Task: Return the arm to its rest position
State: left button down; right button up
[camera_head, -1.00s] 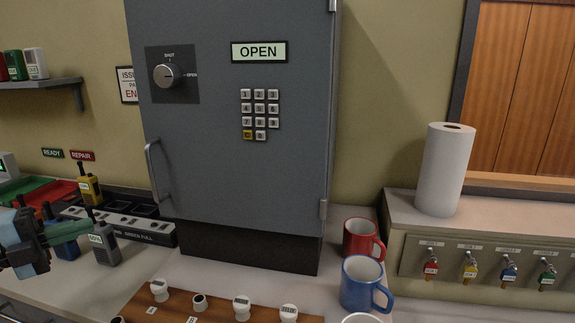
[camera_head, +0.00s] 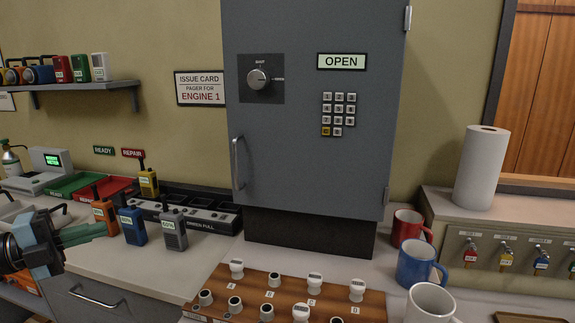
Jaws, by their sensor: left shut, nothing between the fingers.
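My left gripper (camera_head: 100,230) reaches in from the left edge, above the counter. Its green fingers point right and are shut with nothing between them. In the picture its tips lie just in front of an orange radio (camera_head: 104,216) and left of a blue radio (camera_head: 133,226); I cannot tell the gap in depth. My right gripper is not in view.
A grey radio (camera_head: 173,231) and a yellow radio (camera_head: 148,183) stand near a black charger (camera_head: 190,212). The grey cabinet (camera_head: 310,160) is closed under an OPEN sign. A wooden rack (camera_head: 250,290), mugs (camera_head: 418,263) and a paper roll (camera_head: 481,168) are further right.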

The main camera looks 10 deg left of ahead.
pick_arm(q)
jog(key=s+d+f+n+t+y+p, duration=0.1)
jog(key=s+d+f+n+y, duration=0.15)
jog(key=f+n, duration=0.45)
jog(key=s+d+f+n+t+y+p, duration=0.15)
jog(key=s+f+n+y, duration=0.25)
jog(key=f, duration=0.7)
jog(key=s+d+f+n+t+y+p, duration=0.1)
jog(key=s+d+f+n+y, duration=0.25)
jog(key=f, duration=0.55)
jog(key=s+d+f+n+g+p, duration=0.1)
jog(key=s+d+f+n+g, duration=0.3)
jog(key=s+d, duration=0.5)
jog(key=s+d+f+n+g+p, duration=0.1)
jog(key=s+d+f+n+g, duration=0.2)
jog(key=s, duration=0.9)
jog(key=d+f+n, duration=0.3)
jog(key=d+f, duration=0.2)
jog(key=f, duration=0.1)
jog(key=shift+d+f+g+y, duration=0.3)
jog(key=shift+d+g, duration=0.05)
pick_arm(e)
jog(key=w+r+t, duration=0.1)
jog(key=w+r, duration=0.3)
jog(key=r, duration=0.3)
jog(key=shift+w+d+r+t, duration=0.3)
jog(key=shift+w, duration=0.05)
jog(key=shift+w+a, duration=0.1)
